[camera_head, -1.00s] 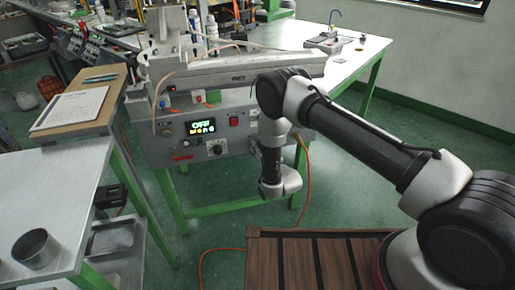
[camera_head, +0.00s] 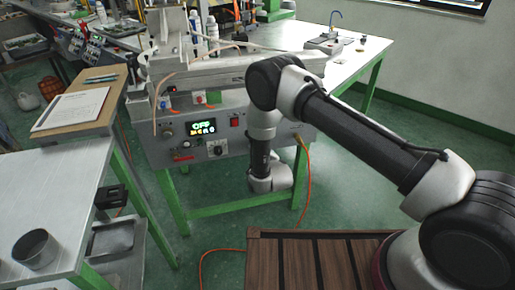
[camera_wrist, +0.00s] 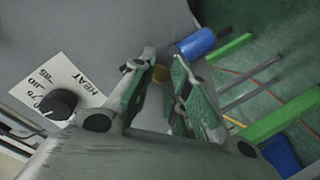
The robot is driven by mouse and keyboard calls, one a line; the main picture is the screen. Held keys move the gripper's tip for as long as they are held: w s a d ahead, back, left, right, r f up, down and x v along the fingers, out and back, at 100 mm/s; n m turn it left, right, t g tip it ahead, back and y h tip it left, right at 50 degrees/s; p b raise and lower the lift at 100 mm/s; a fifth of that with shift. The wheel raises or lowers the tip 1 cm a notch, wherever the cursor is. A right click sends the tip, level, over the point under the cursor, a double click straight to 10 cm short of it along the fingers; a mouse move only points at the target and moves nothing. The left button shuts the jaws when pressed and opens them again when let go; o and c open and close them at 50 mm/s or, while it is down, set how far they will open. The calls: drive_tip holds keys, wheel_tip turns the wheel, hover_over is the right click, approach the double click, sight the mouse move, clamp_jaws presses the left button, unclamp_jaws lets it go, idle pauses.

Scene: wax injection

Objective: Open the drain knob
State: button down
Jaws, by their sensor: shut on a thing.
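A small round brass-coloured knob (camera_wrist: 160,74) sits low on the grey machine panel (camera_wrist: 130,22) in the wrist view; it appears to be the drain knob. My gripper (camera_wrist: 164,66) has its two fingers on either side of this knob and is shut on it. The fingers partly cover it, so the exact contact is not clear. In the head view my arm hides both the gripper and the knob, in front of the right part of the wax machine (camera_head: 226,125).
A black dial (camera_wrist: 58,104) on a HEAT label is left of my gripper in the wrist view. A blue cylinder (camera_wrist: 197,43) is close by on the right. An orange hose (camera_head: 309,185) hangs from the machine's right side. Green table legs (camera_head: 240,204) stand below.

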drive_tip(key=shift+s+a+f+n+h, duration=0.1)
drive_tip(key=shift+n+h, duration=0.4)
drive_tip(key=shift+n, duration=0.9)
drive_tip(key=c, duration=1.3)
unclamp_jaws()
drive_tip(key=shift+c, duration=0.2)
drive_tip(key=v, duration=1.2)
drive_tip(key=shift+f, duration=0.1)
